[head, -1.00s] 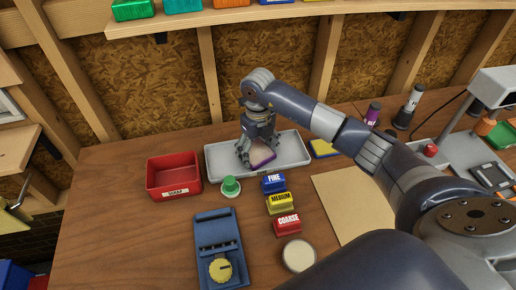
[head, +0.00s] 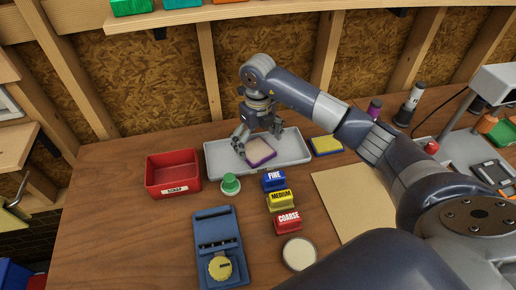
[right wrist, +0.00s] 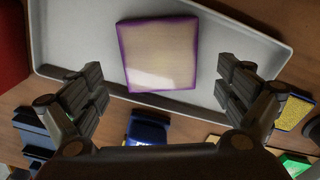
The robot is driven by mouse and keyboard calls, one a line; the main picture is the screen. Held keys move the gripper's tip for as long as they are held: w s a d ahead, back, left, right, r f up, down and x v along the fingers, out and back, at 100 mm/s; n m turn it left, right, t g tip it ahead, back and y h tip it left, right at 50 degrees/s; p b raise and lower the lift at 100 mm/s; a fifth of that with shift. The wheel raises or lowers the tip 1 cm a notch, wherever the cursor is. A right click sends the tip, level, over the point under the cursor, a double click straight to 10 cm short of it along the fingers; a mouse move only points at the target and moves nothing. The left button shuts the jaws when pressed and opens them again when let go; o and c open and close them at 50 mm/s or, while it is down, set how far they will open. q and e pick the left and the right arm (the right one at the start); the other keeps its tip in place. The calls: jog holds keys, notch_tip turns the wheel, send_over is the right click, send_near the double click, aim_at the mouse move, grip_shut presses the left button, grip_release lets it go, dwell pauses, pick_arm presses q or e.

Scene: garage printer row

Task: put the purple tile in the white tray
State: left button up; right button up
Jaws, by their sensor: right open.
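The purple tile (head: 260,152) has a pale top face and purple edges. It lies in the white tray (head: 296,158), near the tray's middle. In the right wrist view the tile (right wrist: 158,55) sits flat-looking inside the tray (right wrist: 70,30), apart from both fingers. My right gripper (head: 257,139) is over the tray, just behind and above the tile. My left gripper is not in view.
A red scrap bin (head: 173,174) stands left of the tray. In front are a green-capped jar (head: 230,184), sanding blocks marked fine (head: 274,181), medium (head: 280,201) and coarse (head: 288,222), and a blue device (head: 218,246). A yellow-topped block (head: 326,146) lies to the right.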

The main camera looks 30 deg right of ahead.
aim_at(258, 152)
notch_tip(258, 152, up, 9)
jog(key=b, duration=0.2)
jog(key=shift+r, duration=0.2)
dwell(0.4)
